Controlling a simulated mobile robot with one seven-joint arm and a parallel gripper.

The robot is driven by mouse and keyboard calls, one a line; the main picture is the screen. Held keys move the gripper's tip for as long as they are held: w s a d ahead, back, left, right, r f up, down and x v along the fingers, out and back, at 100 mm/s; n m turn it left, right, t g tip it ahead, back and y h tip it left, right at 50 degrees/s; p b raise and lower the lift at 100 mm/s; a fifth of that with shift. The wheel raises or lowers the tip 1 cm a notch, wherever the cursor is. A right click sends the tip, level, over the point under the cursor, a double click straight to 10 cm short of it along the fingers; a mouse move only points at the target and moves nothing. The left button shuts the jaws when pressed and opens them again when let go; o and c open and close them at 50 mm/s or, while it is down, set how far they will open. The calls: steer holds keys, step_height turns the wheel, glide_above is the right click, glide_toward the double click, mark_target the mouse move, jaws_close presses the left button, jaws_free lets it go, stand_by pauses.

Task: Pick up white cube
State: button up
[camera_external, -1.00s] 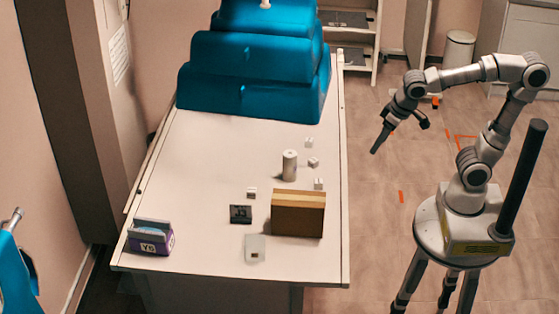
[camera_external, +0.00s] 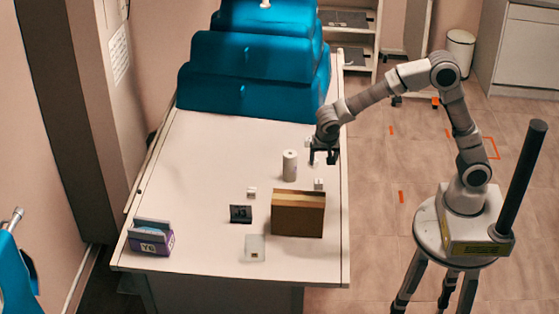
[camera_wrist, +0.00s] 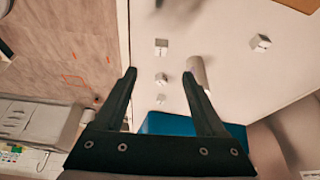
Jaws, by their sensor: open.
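Several small white cubes lie on the white table (camera_external: 200,200). One cube (camera_external: 251,192) is left of the cardboard box, and another (camera_external: 318,184) is just behind it. In the wrist view, cubes show at the upper middle (camera_wrist: 161,46), upper right (camera_wrist: 260,43), centre (camera_wrist: 161,79) and lower down (camera_wrist: 160,99). My gripper (camera_external: 323,158) points down over the table's right side, open and empty; in the external view it hides the two farther cubes. In the wrist view, the centre cube appears between my fingertips (camera_wrist: 160,75); the height above it is unclear.
A white cylinder (camera_external: 290,166) stands left of my gripper. The cardboard box (camera_external: 298,214) is nearer the front. A dark square item (camera_external: 240,214), a pale flat item (camera_external: 255,248) and a purple box (camera_external: 151,237) lie leftward. Large teal cushions (camera_external: 250,80) fill the table's back.

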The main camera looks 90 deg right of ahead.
glide_above(319, 182)
steer(key=a, duration=0.3)
steer(key=f, duration=0.9)
steer(key=shift+s+d+f, duration=0.1)
steer(key=shift+s+f, duration=0.15)
steer(key=shift+f, duration=0.15)
steer(key=shift+w+d+x, duration=0.1)
steer(key=shift+d+x, duration=0.05)
steer(key=shift+x, duration=1.2)
steer(key=shift+w+d+x, duration=0.1)
steer(key=shift+d+x, duration=0.05)
steer(key=shift+x, duration=1.15)
steer(key=shift+r, duration=0.15)
jaws_close()
